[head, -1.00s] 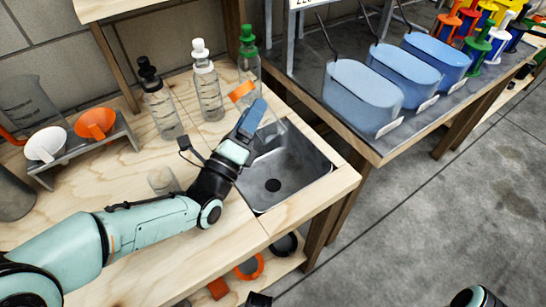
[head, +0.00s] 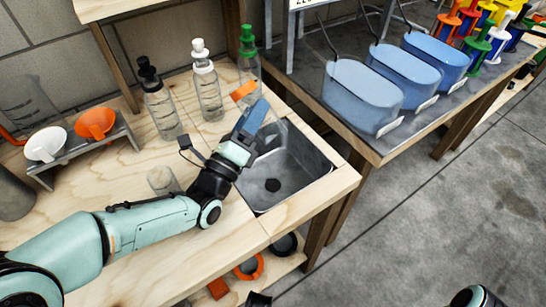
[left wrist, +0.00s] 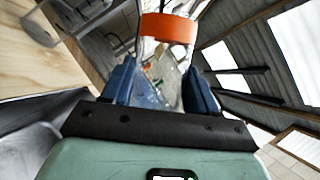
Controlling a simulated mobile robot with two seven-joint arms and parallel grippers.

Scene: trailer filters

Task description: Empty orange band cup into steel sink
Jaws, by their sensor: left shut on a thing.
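The clear cup with an orange band (head: 243,91) is held by my left gripper (head: 257,112) above the back left of the steel sink (head: 305,165). The cup is tilted. Its see-through body is mostly hidden behind the blue fingers, so I cannot tell what it contains. In the left wrist view, the orange band (left wrist: 168,29) crosses the top, just beyond the two blue fingers (left wrist: 160,88), which are shut on the clear body. The sink basin is open, with a dark drain at its bottom.
Bottles with black (head: 160,105), white (head: 207,90) and green (head: 249,60) caps stand behind the gripper. A small clear cup (head: 162,180) stands left of my forearm. A rack with white and orange funnels (head: 95,123) is at left.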

